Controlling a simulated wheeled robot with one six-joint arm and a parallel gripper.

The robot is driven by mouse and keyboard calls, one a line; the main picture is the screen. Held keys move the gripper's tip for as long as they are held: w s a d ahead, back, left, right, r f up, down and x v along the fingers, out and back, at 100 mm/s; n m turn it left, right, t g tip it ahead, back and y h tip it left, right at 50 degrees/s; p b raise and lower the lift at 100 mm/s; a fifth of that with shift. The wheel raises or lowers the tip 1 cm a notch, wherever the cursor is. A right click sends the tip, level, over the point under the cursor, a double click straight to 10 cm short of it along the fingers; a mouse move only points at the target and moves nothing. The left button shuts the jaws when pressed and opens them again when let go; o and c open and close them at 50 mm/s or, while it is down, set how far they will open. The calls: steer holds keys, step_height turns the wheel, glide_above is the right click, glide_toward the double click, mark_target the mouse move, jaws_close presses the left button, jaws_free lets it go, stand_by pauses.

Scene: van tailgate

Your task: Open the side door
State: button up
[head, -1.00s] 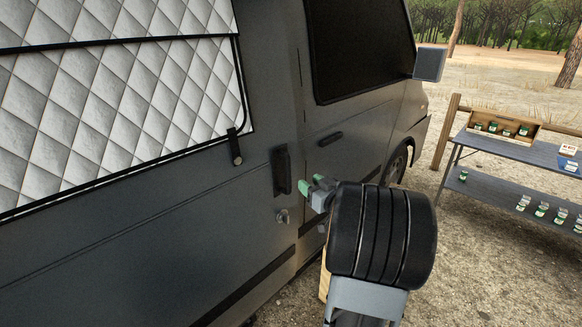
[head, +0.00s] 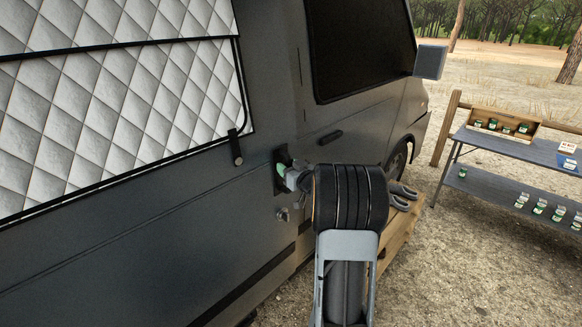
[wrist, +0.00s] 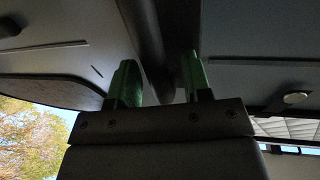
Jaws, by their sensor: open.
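The grey van's side door (head: 130,225) fills the left of the head view and looks shut. Its dark upright handle (head: 282,154) is near the door's right edge, partly hidden by my gripper (head: 281,170). In the wrist view the handle is a dark bar (wrist: 146,32) running down between the green fingertips of my gripper (wrist: 160,82). The fingers are open, one on each side of the bar. Whether either finger touches it I cannot tell.
A round lock (head: 283,214) sits just below the handle. A wooden crate (head: 398,237) with dark items on it stands on the ground beyond my arm. A table (head: 500,146) with small jars is at the right. Gravel at the lower right is open.

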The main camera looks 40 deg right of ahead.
jaws_close()
stand_by(0.3)
steer(key=shift+f, duration=0.1)
